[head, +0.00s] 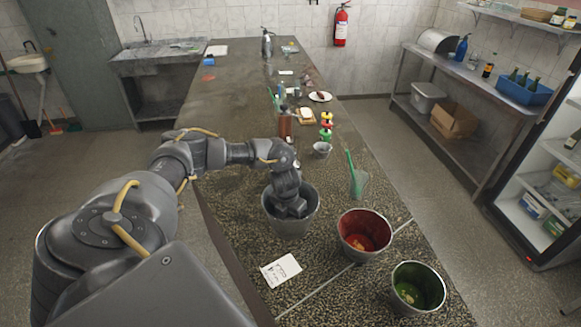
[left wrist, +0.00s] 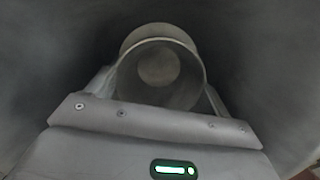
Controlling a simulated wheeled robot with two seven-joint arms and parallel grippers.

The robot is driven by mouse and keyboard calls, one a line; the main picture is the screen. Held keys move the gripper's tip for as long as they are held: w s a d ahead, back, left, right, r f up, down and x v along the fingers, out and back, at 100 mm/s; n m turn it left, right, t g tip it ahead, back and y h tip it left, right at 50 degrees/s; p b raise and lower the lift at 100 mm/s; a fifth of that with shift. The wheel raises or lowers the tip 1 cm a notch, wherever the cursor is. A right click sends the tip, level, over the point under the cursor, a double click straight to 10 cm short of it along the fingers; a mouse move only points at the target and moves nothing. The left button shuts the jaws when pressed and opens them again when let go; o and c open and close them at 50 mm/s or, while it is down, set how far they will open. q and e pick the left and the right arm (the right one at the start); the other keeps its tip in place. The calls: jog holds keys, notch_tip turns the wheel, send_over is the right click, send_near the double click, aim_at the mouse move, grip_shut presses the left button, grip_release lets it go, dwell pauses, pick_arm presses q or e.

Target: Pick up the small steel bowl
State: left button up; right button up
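My left gripper (left wrist: 160,90) is down inside a grey metal bucket (head: 272,224) on the counter; the bucket hides its fingers in the head view. In the left wrist view a small round steel bowl (left wrist: 158,68) sits between the two fingers, its open mouth facing the camera. The fingers are spread to either side of it, close to its rim. I cannot tell whether they press on it. Another small grey bowl (head: 322,150) stands on the counter beyond the bucket. My right gripper is not in view.
A red-lined bucket (head: 365,235) and a green-lined bucket (head: 417,287) stand to the right. A white note (head: 281,270) lies in front. A green-handled tool (head: 356,180), a brown bottle (head: 285,125) and a plate (head: 320,97) are farther back. The counter's far left is mostly clear.

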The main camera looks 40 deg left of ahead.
pick_arm(q)
jog(key=shift+c, duration=1.1)
jog(key=shift+r, duration=0.1)
jog(key=shift+c, duration=0.2)
jog(key=shift+w+r, duration=0.1)
jog(key=shift+r, duration=0.15)
notch_tip(320, 180, up, 10)
jog(key=b, duration=0.2)
jog(key=shift+f, duration=0.25)
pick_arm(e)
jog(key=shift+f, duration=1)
pick_arm(q)
jog(key=shift+r, duration=0.1)
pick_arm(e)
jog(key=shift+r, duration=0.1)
pick_arm(q)
notch_tip(320, 180, up, 2)
jog(key=shift+r+p, duration=0.15)
jog(key=shift+p, duration=1.1)
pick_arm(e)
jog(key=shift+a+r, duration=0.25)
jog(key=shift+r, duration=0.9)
